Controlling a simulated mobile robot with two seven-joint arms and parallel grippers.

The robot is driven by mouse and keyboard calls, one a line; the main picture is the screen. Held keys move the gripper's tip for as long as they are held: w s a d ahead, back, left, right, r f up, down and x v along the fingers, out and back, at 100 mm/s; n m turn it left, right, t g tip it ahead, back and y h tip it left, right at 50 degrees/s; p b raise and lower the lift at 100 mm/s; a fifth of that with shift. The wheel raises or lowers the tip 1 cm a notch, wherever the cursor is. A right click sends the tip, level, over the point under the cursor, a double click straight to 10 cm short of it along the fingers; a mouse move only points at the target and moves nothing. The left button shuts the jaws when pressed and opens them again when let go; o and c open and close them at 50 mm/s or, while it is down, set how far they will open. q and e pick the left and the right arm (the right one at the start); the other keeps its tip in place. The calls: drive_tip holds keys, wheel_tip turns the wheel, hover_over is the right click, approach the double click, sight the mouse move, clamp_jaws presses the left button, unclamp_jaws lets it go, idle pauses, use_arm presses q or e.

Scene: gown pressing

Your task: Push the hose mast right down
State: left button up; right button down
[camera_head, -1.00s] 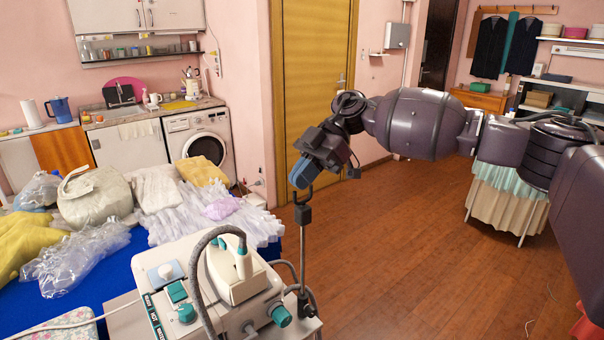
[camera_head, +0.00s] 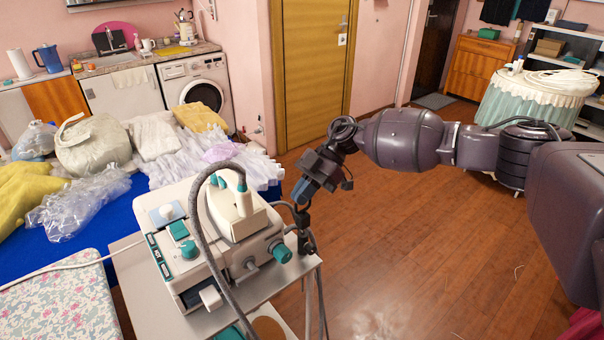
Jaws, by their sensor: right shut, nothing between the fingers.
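The hose mast (camera_head: 303,226) is a short dark upright rod with a clamp at its top. It stands at the right side of the white steam iron station (camera_head: 185,255), and only a short length shows above the station's cart. My right gripper (camera_head: 301,197) is shut and points down, its blue-grey fingertips at the top of the mast. They seem to touch it; the exact contact is too small to tell. A grey hose (camera_head: 205,250) arches over the station, and the iron (camera_head: 238,205) rests on top. My left gripper is not in view.
A blue-covered table (camera_head: 120,215) with plastic bags and folded cloths is behind the station. A floral ironing board (camera_head: 65,305) is at lower left. A round skirted table (camera_head: 530,105) stands at the back right. The wooden floor (camera_head: 430,240) right of the cart is clear.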

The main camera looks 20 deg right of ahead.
drive_tip(key=shift+f, duration=0.55)
drive_tip(key=shift+r, duration=0.1)
